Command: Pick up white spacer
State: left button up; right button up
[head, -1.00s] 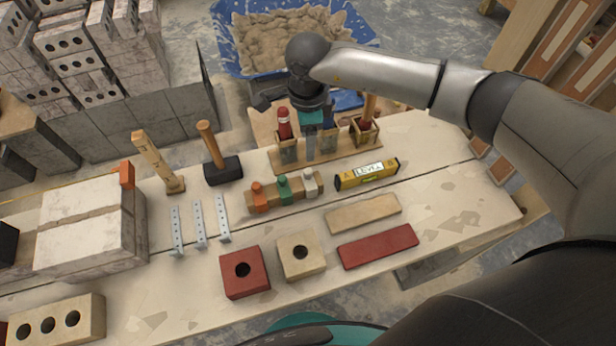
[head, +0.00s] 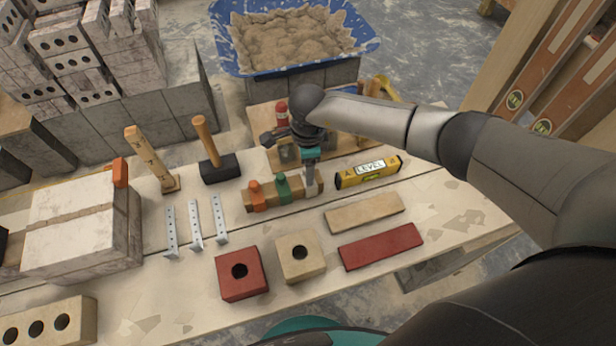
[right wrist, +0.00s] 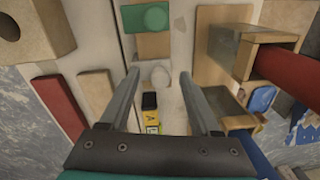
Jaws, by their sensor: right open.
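The white spacer (head: 317,184) stands at the right end of a wooden holder (head: 246,200) on the bench, beside a green spacer (head: 283,187) and an orange one (head: 257,196). My right gripper (head: 309,182) is over the white spacer and partly hides it in the head view. In the right wrist view the right gripper (right wrist: 160,78) is open, and the white spacer (right wrist: 160,74) shows between its fingertips, with a gap on each side. I cannot tell how far the fingertips are above it. My left gripper is not in view.
A yellow level (head: 369,172) lies right of the holder. A wooden rack (head: 345,150) with a red-handled tool stands behind. Blocks (head: 301,257) and flat bars (head: 381,246) lie in front. A mallet (head: 220,168) stands to the left.

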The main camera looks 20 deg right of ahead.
grip_shut()
dwell(0.4)
